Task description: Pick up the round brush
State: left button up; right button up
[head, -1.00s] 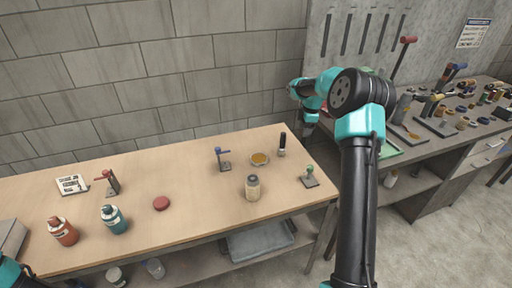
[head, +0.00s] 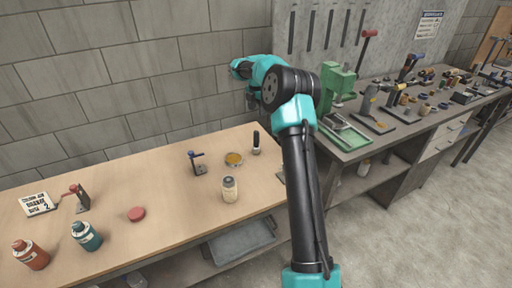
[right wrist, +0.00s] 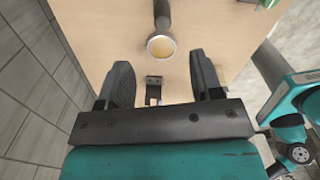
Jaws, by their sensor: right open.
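The round brush appears to be the small upright thing with a black handle and pale lower part (head: 256,143), standing near the back right of the wooden table. It also seems to show at the top edge of the right wrist view (right wrist: 162,13), partly cut off, beyond a shallow dish. My right gripper (head: 252,104) is open and empty, high near the wall and apart from the brush. Its two fingers also show in the right wrist view (right wrist: 160,80), spread apart. My left gripper is not in view.
A dish with orange contents (head: 234,159), a blue-topped clamp (head: 197,163) and a cream jar (head: 230,190) stand near the brush. A red disc (head: 136,214) and two bottles are farther left. A block wall (head: 150,90) rises behind the table. A grey bench (head: 370,150) is at right.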

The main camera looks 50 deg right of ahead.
aim_at(256, 137)
notch_tip(256, 137, down, 10)
jog(key=shift+r, duration=0.15)
dwell(0.4)
jog(key=shift+s+a+f, duration=0.1)
jog(key=shift+a+f, duration=0.1)
jog(key=shift+f, duration=1.1)
jog(key=shift+a+f, duration=0.15)
jog(key=shift+f, duration=1.15)
jog(key=shift+c, duration=0.2)
jog(key=c, duration=1)
jog(key=shift+o, duration=0.2)
jog(key=shift+r, duration=0.1)
